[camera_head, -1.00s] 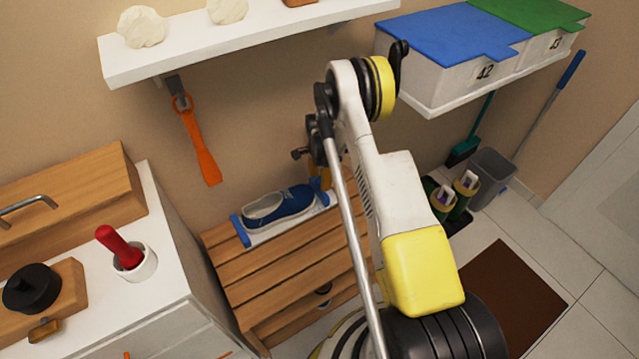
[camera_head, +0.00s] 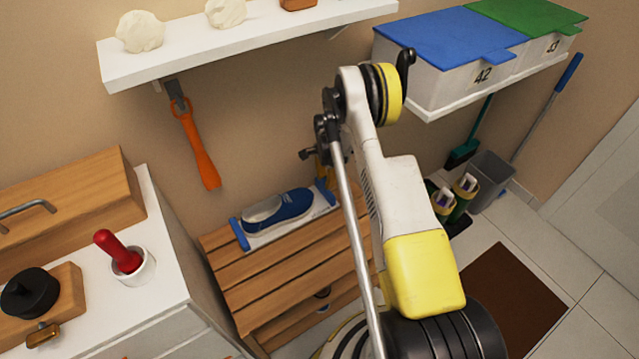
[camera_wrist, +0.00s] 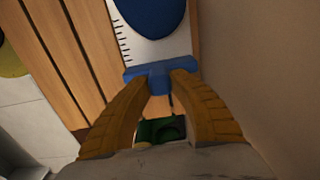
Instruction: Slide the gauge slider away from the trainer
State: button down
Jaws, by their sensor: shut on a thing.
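The blue trainer (camera_head: 280,210) lies on the white gauge plate (camera_head: 262,239) on the wooden bench. Its rounded blue toe shows at the top of the wrist view (camera_wrist: 150,14). The blue gauge slider (camera_head: 325,191) is at the toe end of the plate. In the wrist view the slider (camera_wrist: 145,74) sits across the plate, with a strip of bare white plate between it and the toe. My gripper (camera_wrist: 160,84) is shut on the slider's tab, one yellow finger on each side. In the head view my arm partly hides the gripper.
The bench (camera_head: 285,278) stands against the wall, beside a white cabinet (camera_head: 180,320). An orange shoehorn (camera_head: 202,155) hangs above under a white shelf (camera_head: 250,38). Green containers and a grey bin (camera_head: 490,180) stand on the floor at right.

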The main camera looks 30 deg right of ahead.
jog(key=shift+d, duration=0.2)
jog(key=c, duration=1.1)
grip_release()
jog(key=shift+d, duration=0.15)
jog(key=shift+c, duration=0.2)
notch_tip(320, 180, up, 12)
